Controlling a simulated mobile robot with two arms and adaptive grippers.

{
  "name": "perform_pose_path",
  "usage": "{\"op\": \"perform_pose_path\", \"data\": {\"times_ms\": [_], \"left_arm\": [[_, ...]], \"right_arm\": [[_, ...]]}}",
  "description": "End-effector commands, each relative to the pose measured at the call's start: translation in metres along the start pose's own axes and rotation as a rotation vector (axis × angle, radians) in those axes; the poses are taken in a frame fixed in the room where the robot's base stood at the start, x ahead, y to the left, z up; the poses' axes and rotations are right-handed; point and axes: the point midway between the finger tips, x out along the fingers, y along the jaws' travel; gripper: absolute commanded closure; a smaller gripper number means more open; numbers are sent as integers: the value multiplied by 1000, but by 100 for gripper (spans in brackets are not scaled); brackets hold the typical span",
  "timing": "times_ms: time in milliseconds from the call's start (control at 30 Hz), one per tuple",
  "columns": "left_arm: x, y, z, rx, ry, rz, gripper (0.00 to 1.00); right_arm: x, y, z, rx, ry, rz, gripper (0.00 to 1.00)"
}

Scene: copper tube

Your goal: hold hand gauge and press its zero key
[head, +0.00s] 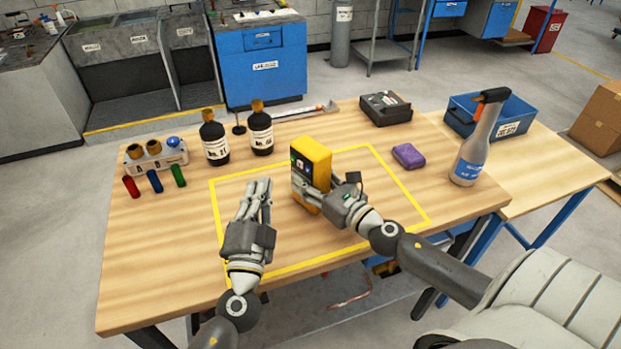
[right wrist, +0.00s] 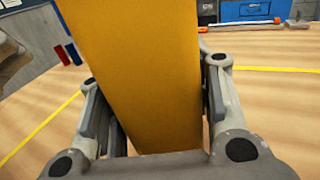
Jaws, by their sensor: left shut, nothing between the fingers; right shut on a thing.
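The hand gauge (head: 314,166) is a yellow box-shaped device. Its dark face with small keys or a display is turned to the left in the head view; the single keys are too small to read. My right gripper (head: 328,200) is shut on the gauge's lower part and holds it upright over the taped area. In the right wrist view the gauge's yellow body (right wrist: 145,70) stands between the two fingers. My left gripper (head: 258,188) is shut and empty, to the left of the gauge and apart from it, fingers pointing away from me.
A yellow tape outline (head: 213,205) marks the table. Two dark bottles (head: 214,142), a rack (head: 157,158) and several coloured cylinders (head: 178,176) stand at left. A purple block (head: 408,156), a black box (head: 385,108) and a spray bottle (head: 473,145) are at right.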

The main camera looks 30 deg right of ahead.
Motion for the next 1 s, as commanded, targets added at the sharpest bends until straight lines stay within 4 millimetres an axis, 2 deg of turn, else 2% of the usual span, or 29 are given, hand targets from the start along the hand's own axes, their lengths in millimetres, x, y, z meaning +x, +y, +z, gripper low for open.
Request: {"op": "perform_pose_path", "data": {"times_ms": [167, 200, 367, 767, 1000], "left_arm": [[0, 0, 0, 0, 0, 0, 100], [0, 0, 0, 0, 0, 0, 100], [0, 0, 0, 0, 0, 0, 100], [0, 0, 0, 0, 0, 0, 100], [0, 0, 0, 0, 0, 0, 100]], "right_arm": [[0, 0, -2, 0, 3, 0, 98], [0, 0, -2, 0, 3, 0, 50], [0, 0, -1, 0, 2, 0, 30], [-2, 0, -1, 1, 1, 0, 29], [-28, 0, -2, 1, 3, -3, 29]]}}
